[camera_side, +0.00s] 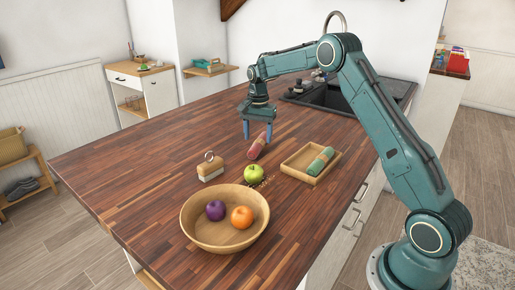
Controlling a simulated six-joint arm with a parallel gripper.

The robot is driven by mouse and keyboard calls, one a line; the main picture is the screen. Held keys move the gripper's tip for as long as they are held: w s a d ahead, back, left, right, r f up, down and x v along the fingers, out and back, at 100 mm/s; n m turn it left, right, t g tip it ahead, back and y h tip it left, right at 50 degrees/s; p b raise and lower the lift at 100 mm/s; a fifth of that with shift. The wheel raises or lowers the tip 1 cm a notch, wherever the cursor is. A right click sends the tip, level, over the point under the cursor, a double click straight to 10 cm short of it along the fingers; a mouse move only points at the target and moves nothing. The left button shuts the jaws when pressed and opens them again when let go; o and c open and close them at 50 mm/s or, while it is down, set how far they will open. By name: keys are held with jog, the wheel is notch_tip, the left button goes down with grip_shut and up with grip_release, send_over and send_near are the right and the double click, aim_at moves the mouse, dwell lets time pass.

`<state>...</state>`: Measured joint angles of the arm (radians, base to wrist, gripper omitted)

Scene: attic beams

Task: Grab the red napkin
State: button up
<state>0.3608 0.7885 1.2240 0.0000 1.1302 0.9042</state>
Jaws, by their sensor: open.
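The red napkin (256,147) is a rolled cloth lying on the dark wooden counter, just behind the green apple. My gripper (257,135) points down at the napkin's far end, with its two blue fingers spread apart. The napkin's upper end appears at or near the right finger; I cannot tell whether they touch. The gripper is open and holds nothing.
A wooden tray (290,171) with a green rolled napkin (320,160) lies to the right. A green apple (254,173), a brush-like block (210,170) and a wooden bowl (205,238) with purple and orange fruit stand in front. The counter's left is clear.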

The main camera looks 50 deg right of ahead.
aim_at(259, 145)
jog(key=shift+f, duration=1.45)
jog(key=c, duration=1.1)
